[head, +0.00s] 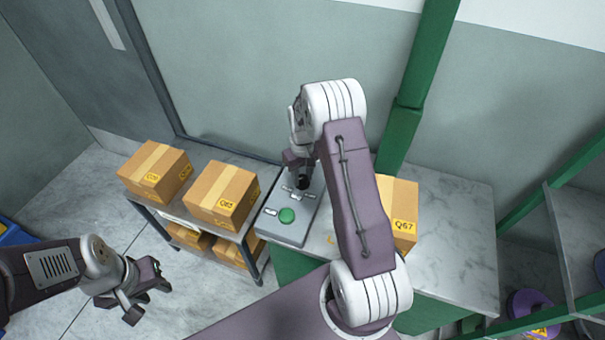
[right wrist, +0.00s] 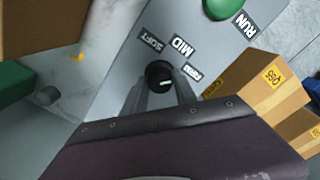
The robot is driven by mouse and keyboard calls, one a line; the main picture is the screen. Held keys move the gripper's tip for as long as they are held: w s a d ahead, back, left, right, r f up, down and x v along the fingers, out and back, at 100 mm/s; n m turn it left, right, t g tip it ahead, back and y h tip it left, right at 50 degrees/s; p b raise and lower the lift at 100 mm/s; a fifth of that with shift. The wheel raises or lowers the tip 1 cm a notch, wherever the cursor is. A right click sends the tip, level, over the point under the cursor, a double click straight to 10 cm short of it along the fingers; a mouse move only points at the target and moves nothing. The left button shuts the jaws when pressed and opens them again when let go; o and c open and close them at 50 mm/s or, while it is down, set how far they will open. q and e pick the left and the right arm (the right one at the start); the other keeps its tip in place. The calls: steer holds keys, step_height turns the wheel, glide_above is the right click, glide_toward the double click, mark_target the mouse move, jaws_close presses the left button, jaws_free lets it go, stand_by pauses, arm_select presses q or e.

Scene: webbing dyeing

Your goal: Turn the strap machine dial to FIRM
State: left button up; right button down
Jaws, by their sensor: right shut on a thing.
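The strap machine (head: 293,232) has a grey panel, which fills the middle of the right wrist view (right wrist: 115,75). Its black dial (right wrist: 157,71) has a small white mark on the side toward FIRM; its exact aim is hard to tell. The labels SOFT (right wrist: 150,42), MID (right wrist: 183,46) and FIRM (right wrist: 195,73) curve around the dial. My right gripper (right wrist: 161,88) is shut on the dial, one finger on each side; in the head view it reaches down to the panel (head: 302,183). My left gripper (head: 149,303) is open and empty above the floor.
A green RUN button (head: 287,215) sits close to the dial. Boxes (head: 222,195) stand on a low shelf left of the machine. Box Q67 (head: 399,207) is on the marble-topped table (head: 455,230) beside my right arm. A green post (head: 410,95) rises behind.

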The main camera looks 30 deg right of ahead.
mark_target(302, 178)
steer(key=shift+w+m, duration=0.1)
steer(key=shift+m, duration=0.5)
steer(key=c, duration=1)
jaws_free()
steer(key=shift+r, duration=0.1)
step_height(302, 178, up, 9)
steer(key=shift+f+p, duration=0.1)
steer(key=shift+p, duration=0.2)
